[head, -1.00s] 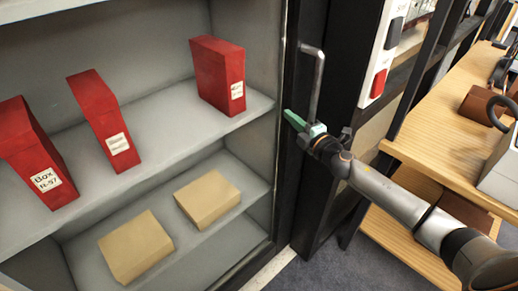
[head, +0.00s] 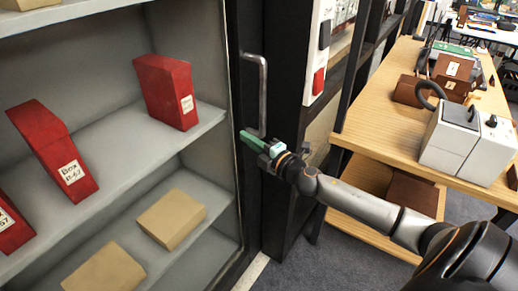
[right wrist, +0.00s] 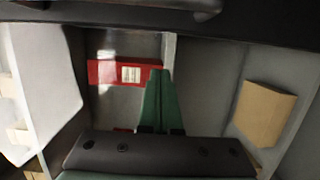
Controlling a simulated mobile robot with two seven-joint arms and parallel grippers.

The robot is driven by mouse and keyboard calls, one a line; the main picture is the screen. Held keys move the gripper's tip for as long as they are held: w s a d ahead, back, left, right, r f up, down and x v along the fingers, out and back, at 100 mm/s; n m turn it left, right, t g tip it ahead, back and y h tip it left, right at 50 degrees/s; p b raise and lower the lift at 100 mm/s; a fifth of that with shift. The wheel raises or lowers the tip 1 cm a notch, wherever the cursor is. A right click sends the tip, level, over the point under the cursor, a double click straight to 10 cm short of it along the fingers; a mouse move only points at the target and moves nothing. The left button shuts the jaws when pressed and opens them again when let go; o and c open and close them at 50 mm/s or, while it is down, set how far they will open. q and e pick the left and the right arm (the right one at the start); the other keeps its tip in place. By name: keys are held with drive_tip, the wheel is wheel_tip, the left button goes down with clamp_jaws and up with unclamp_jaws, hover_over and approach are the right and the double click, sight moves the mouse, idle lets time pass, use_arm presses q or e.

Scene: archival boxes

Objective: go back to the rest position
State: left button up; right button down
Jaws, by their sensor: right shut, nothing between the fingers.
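My right gripper (head: 243,135) is in front of the cabinet's door edge, at the lower end of the metal handle (head: 263,95) in the picture. I cannot tell whether it touches the handle. Its green fingers lie together with nothing between them; they also show closed in the right wrist view (right wrist: 160,74). My right arm reaches in from the lower right. My left gripper is out of view.
Red boxes (head: 166,92) stand on the grey cabinet's upper shelf (head: 120,140); tan boxes (head: 171,219) lie below. A wooden table (head: 380,125) at right bears a grey-white device (head: 450,145) and brown boxes. A red switch (head: 318,82) sits beside the cabinet.

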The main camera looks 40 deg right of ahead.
drive_tip(key=shift+s+d, duration=0.2)
drive_tip(key=shift+s, duration=2.15)
drive_tip(key=s+a+f+m+g+h+p, duration=0.1)
drive_tip(key=s+a+f+m+g+p, duration=0.15)
drive_tip(key=s+f+m, duration=0.35)
drive_tip(key=s+a+f+m+g+p, duration=0.1)
drive_tip(key=s+a+f+m+g, duration=0.2)
drive_tip(key=f, duration=0.5)
drive_tip(key=s+a+f+m+g+p, duration=0.1)
drive_tip(key=s+a+f+m, duration=0.3)
drive_tip(key=s+a, duration=0.2)
drive_tip(key=s+a+f+m+g+y+p, duration=0.1)
drive_tip(key=s+a+f+m+g, duration=0.1)
drive_tip(key=s+a+f+m, duration=0.2)
drive_tip(key=s+a, duration=0.3)
drive_tip(key=s, duration=0.1)
drive_tip(key=shift+s+a+y, duration=0.15)
drive_tip(key=shift+a+y, duration=0.05)
drive_tip(key=shift+y, duration=0.1)
drive_tip(key=shift+d+f, duration=0.1)
